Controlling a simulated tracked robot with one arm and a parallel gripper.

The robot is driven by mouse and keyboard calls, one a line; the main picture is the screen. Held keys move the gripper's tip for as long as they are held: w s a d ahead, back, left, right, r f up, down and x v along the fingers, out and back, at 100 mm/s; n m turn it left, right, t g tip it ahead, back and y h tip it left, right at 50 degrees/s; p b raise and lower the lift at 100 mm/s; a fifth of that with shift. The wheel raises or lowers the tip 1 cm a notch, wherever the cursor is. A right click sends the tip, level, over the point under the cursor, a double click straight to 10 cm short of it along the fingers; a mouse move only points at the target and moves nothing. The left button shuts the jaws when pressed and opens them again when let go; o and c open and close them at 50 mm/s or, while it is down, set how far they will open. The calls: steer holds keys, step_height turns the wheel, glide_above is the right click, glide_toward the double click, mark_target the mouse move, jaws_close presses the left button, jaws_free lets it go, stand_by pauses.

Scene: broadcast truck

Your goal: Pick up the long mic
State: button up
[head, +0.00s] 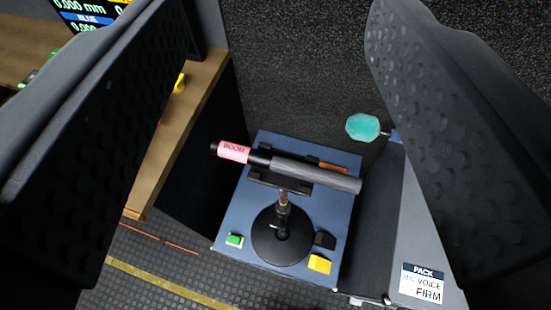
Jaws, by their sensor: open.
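The long mic (315,174) is a grey and black cylinder with a pink labelled band (234,151) near its left end. It lies across a black cradle on a short stand with a round black base (280,240). The stand is on a blue-topped box (320,215). My gripper (270,150) is open, with one dark textured finger at the left and one at the right of the picture. The mic lies beyond and between the fingers, and nothing is held.
Green (235,240) and yellow (319,263) blocks sit on the blue top's near edge. A teal round-headed item (362,127) stands by a grey case (415,240) at right. A wooden desk (180,130) with a screen (90,12) is at left. Dark floor shows at the lower left.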

steer(key=w+d+f+m+g+p, duration=0.2)
steer(key=w+m+g+p, duration=0.1)
steer(key=w+m+p, duration=0.15)
steer(key=m+g+p, duration=1.2)
steer(key=m+p, duration=0.2)
steer(key=m, duration=0.3)
glide_above(284, 159)
steer(key=f, duration=2.5)
steer(key=shift+w+d+f, duration=0.15)
steer(key=shift+w+f, duration=0.1)
steer(key=shift+w, duration=0.05)
steer(key=shift+s+f, duration=0.2)
steer(key=shift+f, duration=0.65)
steer(key=shift+s+f+p, duration=0.15)
steer(key=shift+f+p, duration=0.4)
steer(key=shift+f, duration=1.35)
jaws_close()
